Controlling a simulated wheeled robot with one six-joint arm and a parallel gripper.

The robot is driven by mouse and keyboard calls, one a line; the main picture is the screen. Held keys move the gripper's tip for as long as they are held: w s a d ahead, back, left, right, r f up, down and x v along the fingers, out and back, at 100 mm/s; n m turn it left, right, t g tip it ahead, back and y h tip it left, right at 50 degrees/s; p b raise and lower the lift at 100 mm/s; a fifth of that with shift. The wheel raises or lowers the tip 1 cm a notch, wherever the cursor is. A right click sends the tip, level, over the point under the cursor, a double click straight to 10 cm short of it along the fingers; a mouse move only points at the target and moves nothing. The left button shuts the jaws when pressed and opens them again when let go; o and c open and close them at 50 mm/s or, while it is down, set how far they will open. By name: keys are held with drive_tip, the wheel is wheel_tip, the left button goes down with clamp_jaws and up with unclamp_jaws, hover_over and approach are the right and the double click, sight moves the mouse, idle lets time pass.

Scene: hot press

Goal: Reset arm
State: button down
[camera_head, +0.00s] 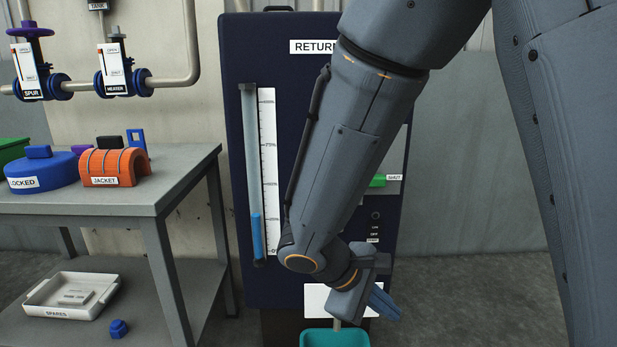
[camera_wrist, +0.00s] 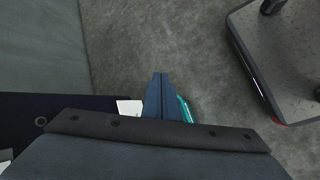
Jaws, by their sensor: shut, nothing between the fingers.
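My gripper (camera_head: 385,302) is low in front of the dark blue cabinet (camera_head: 262,150) in the head view. Its fingers are together, with nothing between them. In the wrist view the shut fingers (camera_wrist: 160,80) point out over the grey floor. My arm crosses the cabinet front and hides part of its "RETURN..." label and panel. A teal container (camera_head: 335,338) is below the gripper at the bottom edge. A bit of teal (camera_wrist: 186,108) also shows beside the fingers in the wrist view.
A grey table (camera_head: 185,180) at left bears a blue "LOCKED" item (camera_head: 40,172) and an orange "JACKET" piece (camera_head: 113,167). Its lower shelf holds a white "SPARES" tray (camera_head: 45,300) and a small blue part (camera_head: 119,328). Valves (camera_head: 122,80) hang on wall pipes. Floor right of the cabinet is clear.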

drive_tip(key=s+a+r+m+g+y, duration=0.3)
drive_tip(key=s+a+y, duration=0.5)
drive_tip(key=s+a, duration=0.65)
drive_tip(key=d+r+m+p, duration=0.7)
drive_tip(key=d+r+p, duration=1.1)
drive_tip(key=r+p, duration=0.4)
drive_tip(key=p, duration=0.4)
drive_tip(key=shift+s+r+m+t, duration=0.15)
drive_tip(key=shift+r+m+t, duration=0.25)
